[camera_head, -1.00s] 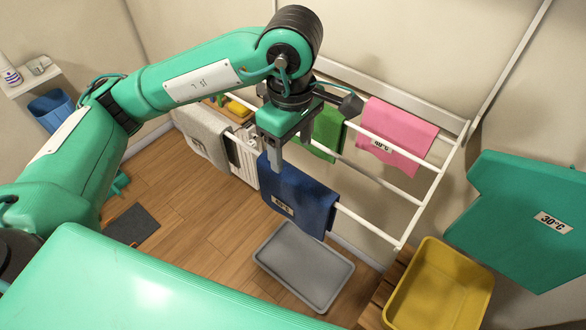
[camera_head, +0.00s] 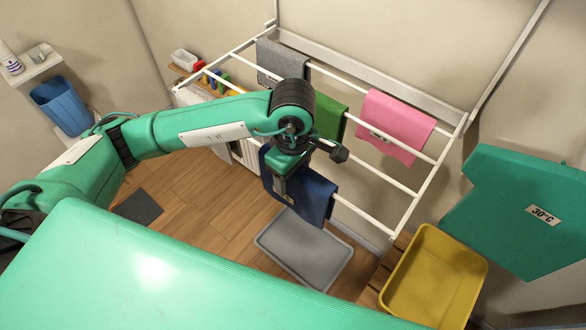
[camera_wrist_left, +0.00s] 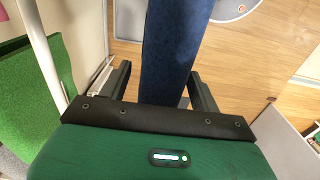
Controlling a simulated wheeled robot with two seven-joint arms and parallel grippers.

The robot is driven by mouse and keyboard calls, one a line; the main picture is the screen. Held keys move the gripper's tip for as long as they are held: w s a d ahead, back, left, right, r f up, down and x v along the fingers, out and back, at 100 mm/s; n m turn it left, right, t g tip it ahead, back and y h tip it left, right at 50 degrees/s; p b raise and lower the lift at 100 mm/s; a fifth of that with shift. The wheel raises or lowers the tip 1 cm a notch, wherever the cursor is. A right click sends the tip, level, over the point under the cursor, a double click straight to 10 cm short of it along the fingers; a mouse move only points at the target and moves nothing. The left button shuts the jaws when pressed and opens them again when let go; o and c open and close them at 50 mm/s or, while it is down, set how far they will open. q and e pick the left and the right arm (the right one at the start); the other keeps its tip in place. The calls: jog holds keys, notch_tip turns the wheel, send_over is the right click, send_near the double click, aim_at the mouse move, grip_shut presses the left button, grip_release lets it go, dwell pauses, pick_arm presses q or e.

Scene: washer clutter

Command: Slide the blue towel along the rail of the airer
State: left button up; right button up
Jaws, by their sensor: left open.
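The blue towel (camera_head: 314,198) hangs over the front rail of the white airer (camera_head: 375,222), right of the middle of the head view. My left gripper (camera_head: 281,186) is down at the towel's left part and covers some of it. In the left wrist view, the blue towel (camera_wrist_left: 172,45) runs edge-on between the two spread fingers of my left gripper (camera_wrist_left: 163,80). The gripper is open, with gaps visible beside the cloth. The rail under the towel is hidden there. My right gripper is not in view.
A green towel (camera_head: 330,118), a pink towel (camera_head: 396,126) and a grey towel (camera_head: 282,62) hang on rails behind. A grey tray (camera_head: 305,248) lies on the floor below. A yellow tub (camera_head: 433,277) stands at the right. The front rail right of the blue towel is bare.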

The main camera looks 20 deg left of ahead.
aim_at(337, 195)
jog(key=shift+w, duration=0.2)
